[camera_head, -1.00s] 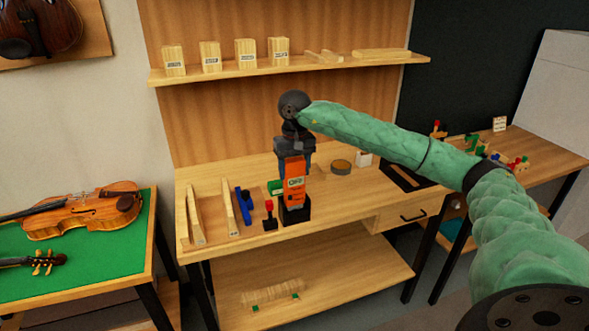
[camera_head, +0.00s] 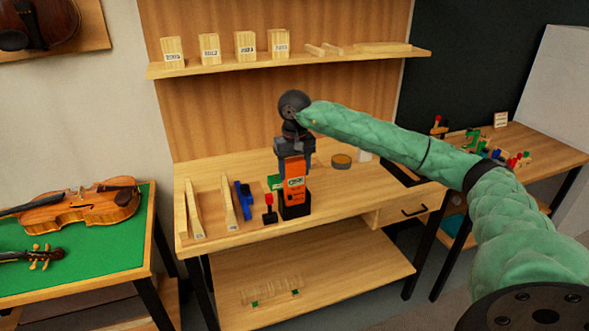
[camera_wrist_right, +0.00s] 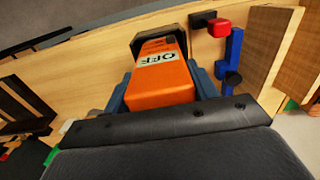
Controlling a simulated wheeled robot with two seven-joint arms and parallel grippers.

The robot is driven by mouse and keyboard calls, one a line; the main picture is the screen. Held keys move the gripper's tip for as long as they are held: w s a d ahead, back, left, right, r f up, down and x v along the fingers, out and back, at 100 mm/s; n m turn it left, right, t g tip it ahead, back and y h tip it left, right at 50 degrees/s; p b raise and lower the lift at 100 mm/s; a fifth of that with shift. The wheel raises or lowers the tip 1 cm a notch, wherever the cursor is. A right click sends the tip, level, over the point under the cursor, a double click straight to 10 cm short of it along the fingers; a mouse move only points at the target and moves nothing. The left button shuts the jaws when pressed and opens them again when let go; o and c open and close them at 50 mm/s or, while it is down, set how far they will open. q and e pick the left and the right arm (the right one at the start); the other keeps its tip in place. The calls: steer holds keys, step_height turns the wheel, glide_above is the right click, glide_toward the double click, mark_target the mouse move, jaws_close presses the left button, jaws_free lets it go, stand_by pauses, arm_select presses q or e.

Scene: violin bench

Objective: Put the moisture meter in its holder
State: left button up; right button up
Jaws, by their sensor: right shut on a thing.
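The orange moisture meter (camera_head: 292,178) stands upright near the front of the bench, with a pale "OFF" label on its face. Its lower end is inside the black box-shaped holder (camera_head: 295,210), so how deep it sits is hidden. My right gripper (camera_head: 295,153) points down from above and is shut on the meter's upper part. In the right wrist view the meter (camera_wrist_right: 160,80) lies between the two blue-grey fingers, and the black holder (camera_wrist_right: 158,45) surrounds its far end. My left gripper is not in view.
Left of the holder are a small red-topped black clamp (camera_head: 269,205), a blue clamp (camera_head: 243,200) and wooden strips (camera_head: 229,203). A green object (camera_head: 275,182) is close beside the meter. Bench front right is clear.

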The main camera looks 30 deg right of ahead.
steer(key=shift+f, duration=0.15)
steer(key=o, duration=1.5)
step_height(320, 180, up, 6)
steer(key=shift+r+b, duration=0.25)
steer(key=shift+b, duration=0.75)
steer(key=shift+r, duration=0.65)
steer(key=shift+m, duration=0.3)
